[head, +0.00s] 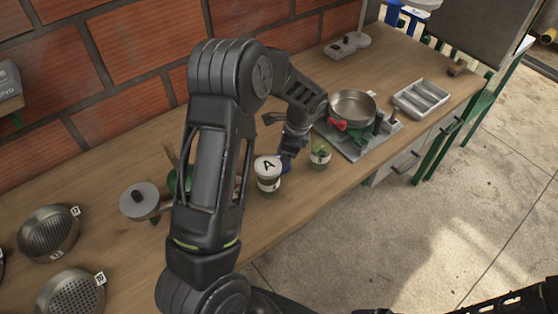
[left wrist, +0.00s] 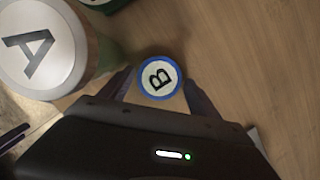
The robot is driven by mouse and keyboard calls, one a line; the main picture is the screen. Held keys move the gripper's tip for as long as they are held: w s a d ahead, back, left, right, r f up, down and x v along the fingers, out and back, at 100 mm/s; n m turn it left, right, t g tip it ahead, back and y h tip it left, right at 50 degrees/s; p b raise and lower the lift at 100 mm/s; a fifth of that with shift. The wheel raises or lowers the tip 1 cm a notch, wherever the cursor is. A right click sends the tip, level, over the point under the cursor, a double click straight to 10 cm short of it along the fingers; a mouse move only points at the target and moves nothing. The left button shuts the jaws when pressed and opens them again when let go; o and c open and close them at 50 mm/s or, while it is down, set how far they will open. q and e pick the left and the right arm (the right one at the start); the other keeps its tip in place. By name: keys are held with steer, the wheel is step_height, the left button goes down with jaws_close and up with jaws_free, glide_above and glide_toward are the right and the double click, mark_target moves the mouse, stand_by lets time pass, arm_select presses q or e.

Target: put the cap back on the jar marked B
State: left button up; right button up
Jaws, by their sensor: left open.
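The blue-rimmed cap marked B (left wrist: 159,78) lies face up between the fingers of my left gripper (left wrist: 156,82) in the left wrist view. The fingers stand apart on either side of it, and I cannot tell whether they touch it. In the head view only a blue bit of it (head: 286,165) shows beside the jar marked A. My left gripper (head: 288,152) is partly hidden there. A small jar with green contents (head: 319,155) stands uncapped to its right; its label is too small to read surely.
The capped jar marked A (head: 268,183) stands close left of my left gripper. A metal pan (head: 352,106) sits on a grey stand behind the uncapped jar. A grey sectioned tray (head: 422,98) is farther right. Sieves (head: 72,292) lie at left. The front bench edge is clear.

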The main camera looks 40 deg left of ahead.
arm_select(q)
steer(key=shift+f, duration=0.3)
stand_by(0.4)
steer(key=c, duration=1.1)
